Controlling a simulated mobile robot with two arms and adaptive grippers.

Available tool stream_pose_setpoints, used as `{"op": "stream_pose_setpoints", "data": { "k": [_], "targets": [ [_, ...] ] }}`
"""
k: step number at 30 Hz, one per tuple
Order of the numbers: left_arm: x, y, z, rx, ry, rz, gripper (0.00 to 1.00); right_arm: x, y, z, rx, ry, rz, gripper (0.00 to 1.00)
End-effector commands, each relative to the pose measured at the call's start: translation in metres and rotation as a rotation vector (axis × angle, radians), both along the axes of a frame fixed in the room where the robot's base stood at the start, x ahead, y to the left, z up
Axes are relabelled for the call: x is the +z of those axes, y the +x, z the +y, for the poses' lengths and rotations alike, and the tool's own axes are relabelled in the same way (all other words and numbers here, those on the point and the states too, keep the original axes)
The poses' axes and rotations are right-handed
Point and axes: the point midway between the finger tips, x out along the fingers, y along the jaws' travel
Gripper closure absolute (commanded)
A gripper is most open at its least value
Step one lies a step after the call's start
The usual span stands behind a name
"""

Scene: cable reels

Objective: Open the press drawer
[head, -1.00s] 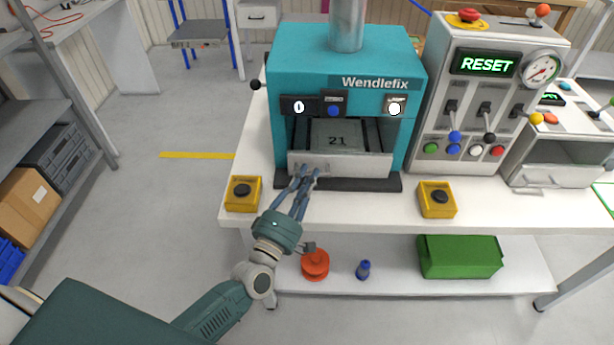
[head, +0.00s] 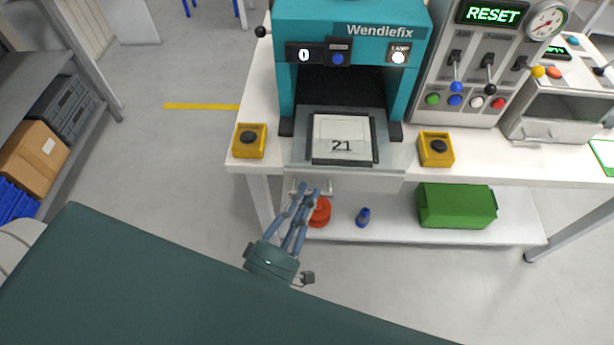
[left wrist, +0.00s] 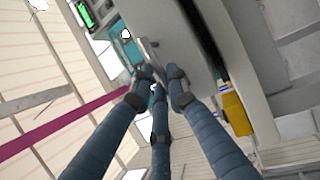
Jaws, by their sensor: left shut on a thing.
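The teal press (head: 358,25) stands on the white table. Its drawer (head: 392,158) is pulled out toward me, with a plate marked 21 (head: 341,138) lying in it. The drawer's metal handle (head: 327,188) is on its front face; in the left wrist view the handle (left wrist: 150,43) is at the fingertips. My left gripper (head: 308,191) is shut on the handle, in front of the drawer front. In the left wrist view, its blue fingers (left wrist: 160,88) close in around the handle's end; the exact contact is partly hidden. My right gripper is not in view.
A control panel reading RESET (head: 475,70) stands right of the press. Under the table, a shelf holds a red reel (head: 320,213), a small blue item (head: 363,217) and a green bin (head: 457,206).

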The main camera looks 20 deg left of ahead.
Motion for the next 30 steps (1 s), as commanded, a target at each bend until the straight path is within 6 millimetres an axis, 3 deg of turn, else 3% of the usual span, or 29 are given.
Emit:
{"op": "stream_pose_setpoints", "data": {
  "k": [6, 17, 18, 21, 30],
  "targets": [
    [-0.0007, -0.0129, -0.0032, 0.0, 0.002, 0.001, 1.0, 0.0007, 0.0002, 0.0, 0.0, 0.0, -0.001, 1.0],
    [-0.0005, -0.014, -0.0033, 0.001, 0.003, 0.001, 1.0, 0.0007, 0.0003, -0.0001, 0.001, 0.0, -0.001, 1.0],
    [-0.0005, -0.0139, -0.0033, 0.001, 0.003, 0.0, 0.83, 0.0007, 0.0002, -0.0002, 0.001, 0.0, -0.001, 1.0],
    [-0.0005, -0.0138, -0.0033, 0.0, 0.002, 0.0, 0.65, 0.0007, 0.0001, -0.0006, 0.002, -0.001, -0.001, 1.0],
    [-0.0005, -0.0148, -0.0036, 0.0, 0.001, 0.0, 0.65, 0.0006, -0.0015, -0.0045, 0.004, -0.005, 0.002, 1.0]
  ]
}}
